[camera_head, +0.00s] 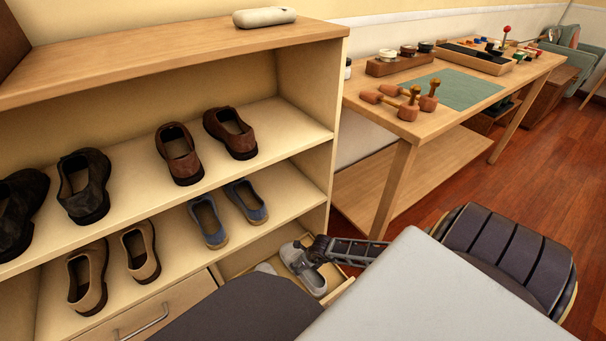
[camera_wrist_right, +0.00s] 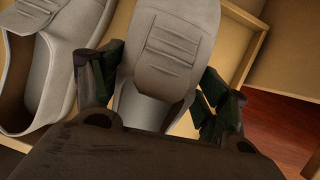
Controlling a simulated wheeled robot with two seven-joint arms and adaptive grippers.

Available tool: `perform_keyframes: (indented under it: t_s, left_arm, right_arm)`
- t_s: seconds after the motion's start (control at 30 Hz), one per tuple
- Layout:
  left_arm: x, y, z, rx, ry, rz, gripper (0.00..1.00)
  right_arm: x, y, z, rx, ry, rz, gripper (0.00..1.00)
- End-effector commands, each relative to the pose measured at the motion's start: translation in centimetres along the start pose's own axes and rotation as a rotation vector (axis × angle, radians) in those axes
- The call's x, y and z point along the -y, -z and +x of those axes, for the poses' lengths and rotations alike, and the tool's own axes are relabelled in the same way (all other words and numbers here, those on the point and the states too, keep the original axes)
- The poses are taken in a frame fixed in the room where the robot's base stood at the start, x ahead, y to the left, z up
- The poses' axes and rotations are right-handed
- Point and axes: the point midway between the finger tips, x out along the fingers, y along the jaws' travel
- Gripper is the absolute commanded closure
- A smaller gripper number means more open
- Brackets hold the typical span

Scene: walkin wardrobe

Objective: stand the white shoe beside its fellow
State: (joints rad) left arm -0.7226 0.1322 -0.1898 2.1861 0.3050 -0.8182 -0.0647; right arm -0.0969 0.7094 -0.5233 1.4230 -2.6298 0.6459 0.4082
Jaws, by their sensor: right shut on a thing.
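The white shoe (camera_head: 300,262) is in the open drawer at the bottom right of the shelf unit. My right gripper (camera_head: 316,250) is shut on it. In the right wrist view the held shoe (camera_wrist_right: 172,52) lies between the two fingers of the gripper (camera_wrist_right: 158,92), its toe pointing away from them. Its fellow (camera_wrist_right: 72,45) is beside it on the left. In the head view only a small part of the fellow (camera_head: 265,268) shows above my dark body part. Whether the held shoe touches the drawer floor I cannot tell. My left gripper is not in view.
The drawer's wooden wall (camera_wrist_right: 247,50) runs close to the right of the held shoe. The shelf above holds blue-grey shoes (camera_head: 207,222) and tan shoes (camera_head: 140,250). A workbench (camera_head: 400,120) with tools stands to the right.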

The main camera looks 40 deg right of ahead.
Motion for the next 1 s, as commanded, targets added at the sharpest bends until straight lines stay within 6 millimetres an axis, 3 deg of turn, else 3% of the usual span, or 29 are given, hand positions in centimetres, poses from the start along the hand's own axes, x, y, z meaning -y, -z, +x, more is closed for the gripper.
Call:
perform_keyframes:
  t_s: [0.47,1.0]
  left_arm:
    - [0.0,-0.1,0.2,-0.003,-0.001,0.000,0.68]
    - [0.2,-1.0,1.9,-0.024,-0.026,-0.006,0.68]
  right_arm:
    - [0.0,0.0,0.3,0.002,0.000,0.000,0.61]
    - [0.2,1.4,3.5,0.002,0.000,0.000,0.61]
